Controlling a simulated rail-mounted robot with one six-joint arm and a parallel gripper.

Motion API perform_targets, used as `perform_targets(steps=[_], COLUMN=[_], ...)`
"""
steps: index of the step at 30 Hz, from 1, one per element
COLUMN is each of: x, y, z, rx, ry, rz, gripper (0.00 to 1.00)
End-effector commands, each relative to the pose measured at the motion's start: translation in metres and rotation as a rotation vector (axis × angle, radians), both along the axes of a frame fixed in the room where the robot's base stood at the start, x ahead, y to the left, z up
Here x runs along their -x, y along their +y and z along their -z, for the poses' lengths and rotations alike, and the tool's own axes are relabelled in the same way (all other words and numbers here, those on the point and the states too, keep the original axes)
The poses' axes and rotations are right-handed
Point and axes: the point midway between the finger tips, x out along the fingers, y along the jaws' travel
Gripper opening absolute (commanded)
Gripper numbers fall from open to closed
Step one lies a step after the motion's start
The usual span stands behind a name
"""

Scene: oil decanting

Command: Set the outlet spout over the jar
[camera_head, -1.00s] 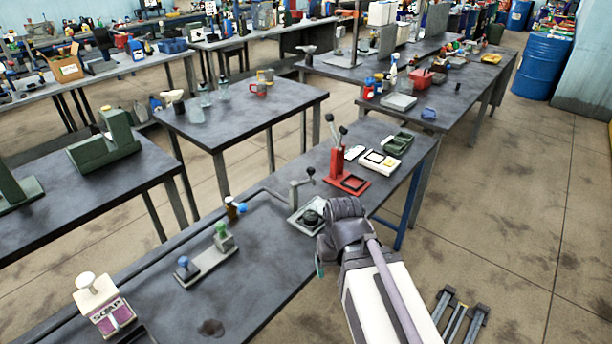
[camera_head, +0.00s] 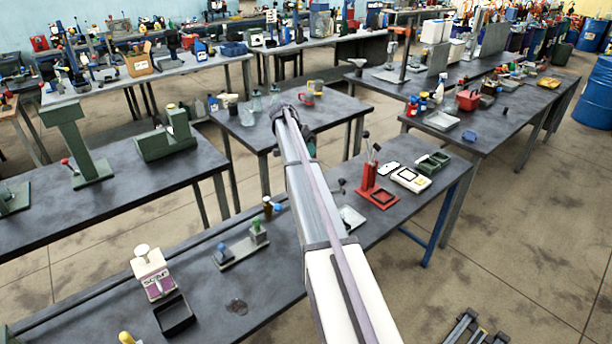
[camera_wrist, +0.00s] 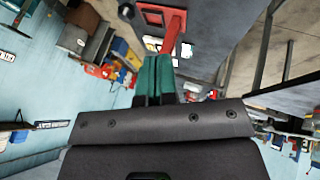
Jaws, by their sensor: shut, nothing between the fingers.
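My gripper (camera_wrist: 155,75) shows in the wrist view as two green fingers pressed together, with nothing between them. In the head view my arm reaches out over the front bench, and the fingers are mostly hidden behind its end. A pale plate (camera_head: 351,217) stands on the front bench just right of my arm. My arm hides much of the fitting there, so I cannot make out the outlet spout clearly. A small brown bottle (camera_head: 267,204) stands left of my arm. Clear glass vessels, one a jar (camera_head: 256,102), stand on the middle table; I cannot tell which jar is meant.
A red lever press (camera_head: 368,175) and a white tray (camera_head: 411,179) stand at the front bench's right end.

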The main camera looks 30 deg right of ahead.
Motion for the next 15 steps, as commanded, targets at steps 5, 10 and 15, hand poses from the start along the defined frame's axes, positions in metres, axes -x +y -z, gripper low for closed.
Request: perform_targets(steps=[5,10,15], x=[0.000,0.001,0.005], y=[0.001,0.001,-0.005], z=[0.000,0.002,0.018], rx=[0.001,0.000,0.000], ry=[-0.006,-0.006,-0.006], rz=[0.008,0.006,0.006], gripper=[0.00,0.00,0.00])
